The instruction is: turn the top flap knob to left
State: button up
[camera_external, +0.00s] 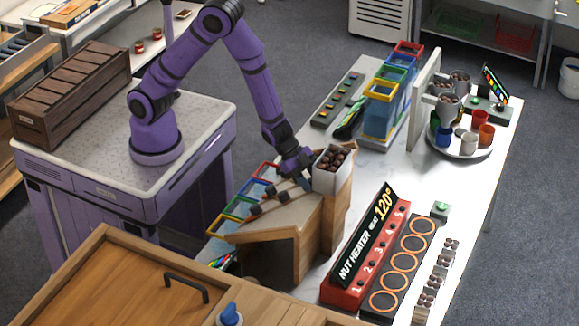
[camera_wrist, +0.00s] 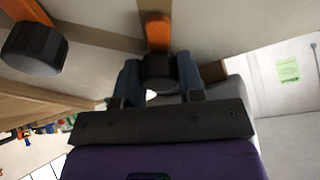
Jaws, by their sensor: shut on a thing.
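The wooden chute (camera_external: 290,215) with a sloped top stands on the white table in the external view. Dark flap knobs (camera_external: 270,191) sit along its slope. My gripper (camera_external: 304,182) is at the upper end of the slope, just below the white box of chestnuts (camera_external: 325,179). In the wrist view, my gripper (camera_wrist: 158,78) is shut on a black knob (camera_wrist: 158,68), with one finger on each side. An orange flap piece (camera_wrist: 158,32) extends from this knob toward the top of the picture. Another black knob (camera_wrist: 34,48) with an orange piece is at the left, apart from the fingers.
Coloured bag frames (camera_external: 243,202) stand left of the chute, close to my arm. The red nut heater (camera_external: 365,255) stands at its right. Blue bins (camera_external: 383,110) and a round tray (camera_external: 470,150) with cups are farther back. A wooden cabinet (camera_external: 130,275) fills the front left.

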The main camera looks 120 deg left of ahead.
dwell(0.3)
jog(key=o, duration=0.9)
jog(key=v, duration=1.1)
